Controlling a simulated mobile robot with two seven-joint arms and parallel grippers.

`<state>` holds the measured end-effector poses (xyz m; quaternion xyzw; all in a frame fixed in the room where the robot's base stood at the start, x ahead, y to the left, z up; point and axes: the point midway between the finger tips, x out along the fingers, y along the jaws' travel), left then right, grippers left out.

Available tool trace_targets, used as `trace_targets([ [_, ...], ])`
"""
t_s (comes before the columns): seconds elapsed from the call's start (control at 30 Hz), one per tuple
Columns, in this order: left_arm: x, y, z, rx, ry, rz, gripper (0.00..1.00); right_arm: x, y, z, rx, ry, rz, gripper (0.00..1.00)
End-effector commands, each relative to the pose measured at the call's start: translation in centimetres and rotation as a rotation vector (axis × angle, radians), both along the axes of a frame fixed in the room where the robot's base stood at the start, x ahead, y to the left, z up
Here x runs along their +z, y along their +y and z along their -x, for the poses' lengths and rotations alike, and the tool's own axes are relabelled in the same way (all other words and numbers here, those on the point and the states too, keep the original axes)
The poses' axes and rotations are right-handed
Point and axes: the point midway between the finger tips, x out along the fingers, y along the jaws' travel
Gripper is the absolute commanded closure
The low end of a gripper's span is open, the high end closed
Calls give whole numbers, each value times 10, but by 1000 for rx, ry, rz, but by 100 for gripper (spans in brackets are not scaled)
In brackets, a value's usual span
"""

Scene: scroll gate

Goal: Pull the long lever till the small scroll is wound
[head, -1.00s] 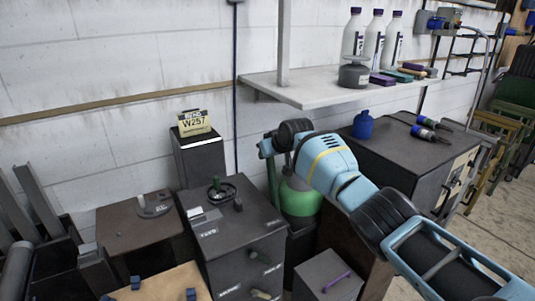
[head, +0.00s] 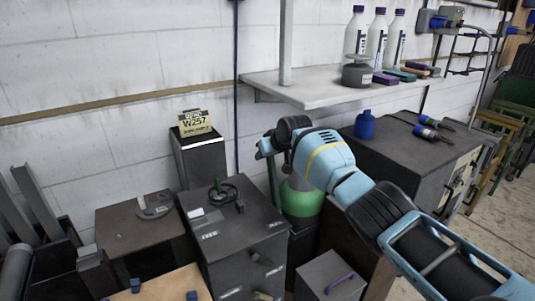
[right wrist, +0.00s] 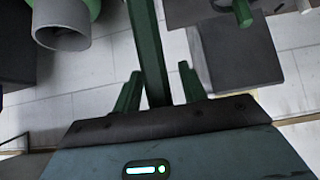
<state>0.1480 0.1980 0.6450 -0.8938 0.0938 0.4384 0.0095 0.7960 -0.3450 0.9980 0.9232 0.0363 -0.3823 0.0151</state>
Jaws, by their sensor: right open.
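A dark cabinet (head: 240,235) stands low in the middle of the head view. On its top are a short green lever (head: 216,187), a dark ring and a small dark stub (head: 239,206). I cannot tell which part is the small scroll. My right gripper (head: 268,165) is beyond the cabinet's right back corner, partly hidden by its own wrist. In the right wrist view its two green fingers (right wrist: 160,93) are apart, and a long green bar (right wrist: 149,45) runs between them. I cannot tell whether they touch it or whether it is the long lever. My left gripper is out of view.
A green cylinder (head: 300,197) stands just under my right wrist. A shelf (head: 310,92) with bottles juts from the wall above. A dark workbench (head: 395,140) is at right, and a grey box (head: 328,277) is in front. A sign (head: 194,122) stands behind the cabinet.

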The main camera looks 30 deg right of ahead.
Motion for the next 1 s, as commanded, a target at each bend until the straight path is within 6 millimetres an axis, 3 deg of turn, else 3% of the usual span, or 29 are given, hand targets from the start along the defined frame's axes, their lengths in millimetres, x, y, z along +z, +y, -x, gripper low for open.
trace_targets([
  [0.23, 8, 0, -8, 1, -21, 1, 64, 6, 0, 3, 0, -2, 0, 58],
  [0.53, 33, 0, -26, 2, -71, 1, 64, 36, -3, 28, 1, -9, 0, 58],
  [0.73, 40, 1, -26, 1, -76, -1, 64, 51, -4, 45, 1, -7, 0, 58],
  [1.0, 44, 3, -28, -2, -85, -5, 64, 56, -4, 55, 0, -1, 0, 58],
])
